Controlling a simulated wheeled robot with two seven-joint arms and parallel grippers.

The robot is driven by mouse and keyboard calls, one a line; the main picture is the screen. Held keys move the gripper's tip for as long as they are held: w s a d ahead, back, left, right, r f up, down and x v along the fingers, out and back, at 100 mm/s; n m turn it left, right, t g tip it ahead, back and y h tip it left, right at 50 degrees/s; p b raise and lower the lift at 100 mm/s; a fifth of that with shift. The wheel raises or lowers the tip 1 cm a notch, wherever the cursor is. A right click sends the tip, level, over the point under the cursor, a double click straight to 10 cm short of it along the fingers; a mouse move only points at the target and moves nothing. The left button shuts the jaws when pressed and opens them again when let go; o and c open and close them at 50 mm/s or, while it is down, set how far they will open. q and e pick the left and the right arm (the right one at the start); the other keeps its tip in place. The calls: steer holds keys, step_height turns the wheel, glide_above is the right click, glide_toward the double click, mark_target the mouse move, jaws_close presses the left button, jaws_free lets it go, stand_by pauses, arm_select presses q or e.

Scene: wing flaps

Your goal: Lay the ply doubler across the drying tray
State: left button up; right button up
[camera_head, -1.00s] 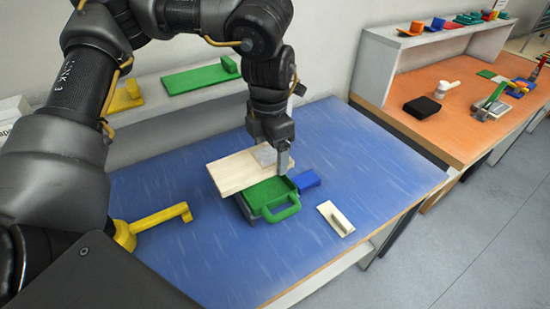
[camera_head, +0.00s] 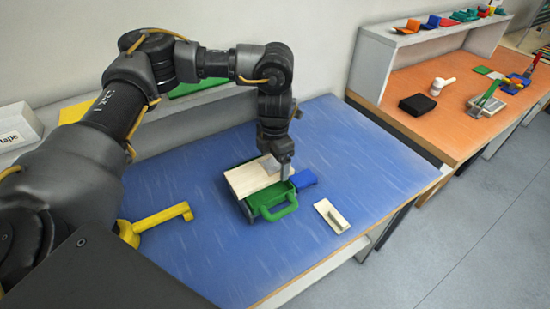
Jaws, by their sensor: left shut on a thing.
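The ply doubler (camera_head: 247,179) is a pale flat wooden board. It lies over the back and left part of the green drying tray (camera_head: 275,206), whose handle and front rim stay uncovered. My left gripper (camera_head: 281,172) is shut on the board near its right end, pointing down over the tray. The board looks roughly level and very close to the tray rim; I cannot tell whether it touches. Part of the tray's inside is hidden beneath it. My right gripper is not in view.
A blue block (camera_head: 303,178) sits right of the tray. A pale wooden piece with a handle (camera_head: 331,215) lies farther right. A yellow tool (camera_head: 158,221) lies to the left. The blue bench top (camera_head: 225,265) is clear in front.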

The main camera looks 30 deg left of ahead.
arm_select(q)
steer(key=shift+s+d, duration=0.1)
steer(key=shift+f+b, duration=0.3)
steer(key=shift+f, duration=0.1)
steer(key=o, duration=0.9)
steer(key=shift+r, duration=0.3)
step_height(320, 180, up, 12)
steer(key=shift+r+b, duration=0.2)
steer(key=shift+b, duration=0.45)
